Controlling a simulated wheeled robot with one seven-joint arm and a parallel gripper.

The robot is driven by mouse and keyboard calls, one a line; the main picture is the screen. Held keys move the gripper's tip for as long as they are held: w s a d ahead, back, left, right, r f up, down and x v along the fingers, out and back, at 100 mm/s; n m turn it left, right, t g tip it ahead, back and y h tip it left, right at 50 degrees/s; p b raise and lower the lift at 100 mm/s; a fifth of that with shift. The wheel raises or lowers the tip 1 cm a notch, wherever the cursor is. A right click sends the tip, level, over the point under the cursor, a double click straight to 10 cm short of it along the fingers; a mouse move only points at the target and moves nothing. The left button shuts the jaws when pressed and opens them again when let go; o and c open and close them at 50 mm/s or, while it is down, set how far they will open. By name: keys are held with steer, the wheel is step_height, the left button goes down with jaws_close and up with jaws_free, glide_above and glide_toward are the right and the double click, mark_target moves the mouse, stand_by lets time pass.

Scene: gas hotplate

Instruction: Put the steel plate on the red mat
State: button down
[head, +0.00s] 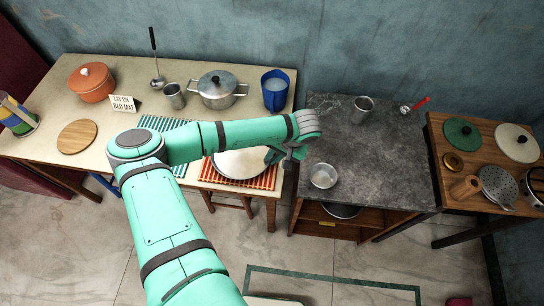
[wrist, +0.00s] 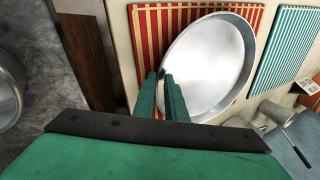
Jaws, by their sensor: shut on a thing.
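The steel plate (head: 238,164) is round and shiny and lies over the red-and-white striped mat (head: 264,183) at the right end of the cream table. In the wrist view the plate (wrist: 215,62) covers much of the red mat (wrist: 150,38) and extends past its right edge. My gripper (head: 273,155) is shut on the plate's rim, on the side by the grey counter. Its green fingers (wrist: 163,82) show at the rim in the wrist view. I cannot tell whether the plate touches the mat or is just above it.
A teal striped mat (head: 160,124) lies left of the red one. A steel pot (head: 218,90), blue cup (head: 275,91) and steel cup (head: 174,96) stand behind. The grey counter (head: 370,150) at right holds a small bowl (head: 323,176); a gap separates it from the table.

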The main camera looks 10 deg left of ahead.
steer(key=shift+f, duration=0.25)
steer(key=c, duration=1.8)
jaws_free()
steer(key=shift+f, duration=0.1)
steer(key=shift+s, duration=0.15)
steer(key=shift+d+f, duration=0.15)
steer(key=w+v, duration=0.1)
steer(key=v, duration=1.1)
steer(key=shift+s+r, duration=0.35)
steer(key=shift+r, duration=0.2)
steer(key=shift+s+a, duration=0.1)
steer(key=shift+a, duration=0.15)
